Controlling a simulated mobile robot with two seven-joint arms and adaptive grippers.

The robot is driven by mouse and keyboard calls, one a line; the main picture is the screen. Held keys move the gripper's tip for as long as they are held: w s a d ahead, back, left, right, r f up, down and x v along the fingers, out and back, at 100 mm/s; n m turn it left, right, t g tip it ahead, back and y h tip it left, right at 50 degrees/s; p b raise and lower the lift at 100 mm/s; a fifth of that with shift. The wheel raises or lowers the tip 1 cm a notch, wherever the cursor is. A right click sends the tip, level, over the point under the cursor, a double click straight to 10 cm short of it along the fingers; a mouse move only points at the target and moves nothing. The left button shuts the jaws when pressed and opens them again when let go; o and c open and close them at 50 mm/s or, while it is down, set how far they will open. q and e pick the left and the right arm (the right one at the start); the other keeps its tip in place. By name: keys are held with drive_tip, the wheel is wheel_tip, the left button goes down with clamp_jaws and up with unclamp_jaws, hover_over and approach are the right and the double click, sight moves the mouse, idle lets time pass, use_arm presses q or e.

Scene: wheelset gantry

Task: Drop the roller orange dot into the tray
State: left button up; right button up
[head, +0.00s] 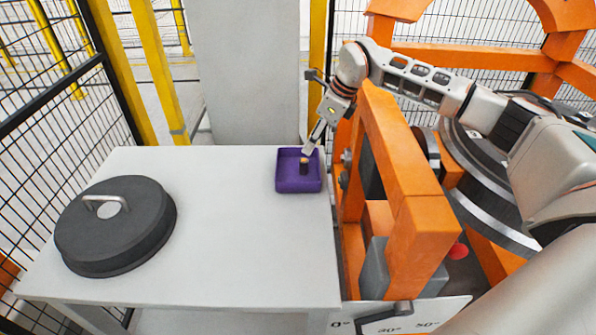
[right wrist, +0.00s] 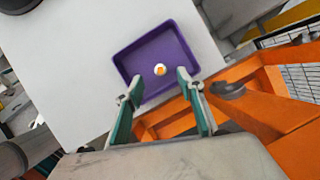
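The roller (head: 304,165) is a small dark cylinder with an orange-tan top, upright in the purple tray (head: 284,184). In the right wrist view, the roller (right wrist: 160,69) shows a pale end with an orange dot, seen over the floor of the tray (right wrist: 130,62). I cannot tell whether its base touches that floor. My right gripper (head: 309,149) points down over the tray. In the right wrist view, its green fingers (right wrist: 160,80) are spread wide at either side, apart from the roller. My left gripper is not in view.
The tray sits at the white table's (head: 220,235) right far edge, beside the orange gantry frame (head: 412,200). A dark round lid with a handle (head: 115,228) lies on the left of the table. The table's middle is clear. A pale column (head: 245,70) stands behind.

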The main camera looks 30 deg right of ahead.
drive_tip(key=v, duration=0.7)
drive_tip(key=shift+r, duration=0.15)
